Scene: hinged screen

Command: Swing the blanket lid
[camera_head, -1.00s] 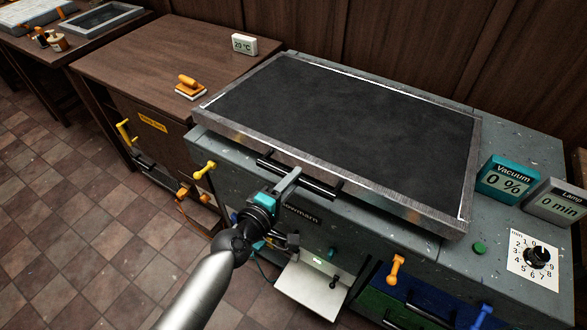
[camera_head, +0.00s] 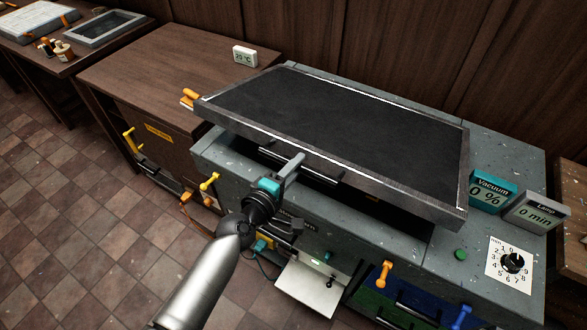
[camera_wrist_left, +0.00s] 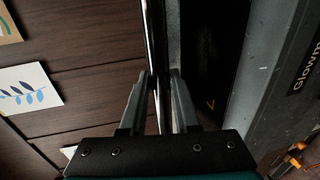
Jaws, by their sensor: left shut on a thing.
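The blanket lid (camera_head: 340,125) is a black sheet in a grey metal frame on top of the grey-green unit (camera_head: 215,155). Its front edge is raised, with a dark gap under it, while its back edge stays low. A black bar handle (camera_head: 325,177) runs along the lid's front. My left gripper (camera_head: 298,161) is shut on this handle near its middle. In the left wrist view, the two fingers of the left gripper (camera_wrist_left: 162,82) close around the bar (camera_wrist_left: 152,35). The right gripper is not in view.
The vacuum display (camera_head: 490,193), lamp display (camera_head: 536,213), green button (camera_head: 461,254) and dial (camera_head: 512,262) sit right of the lid. A wooden cabinet (camera_head: 160,60) with a temperature display (camera_head: 245,56) stands left. A wood-panelled wall (camera_head: 400,50) is close behind.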

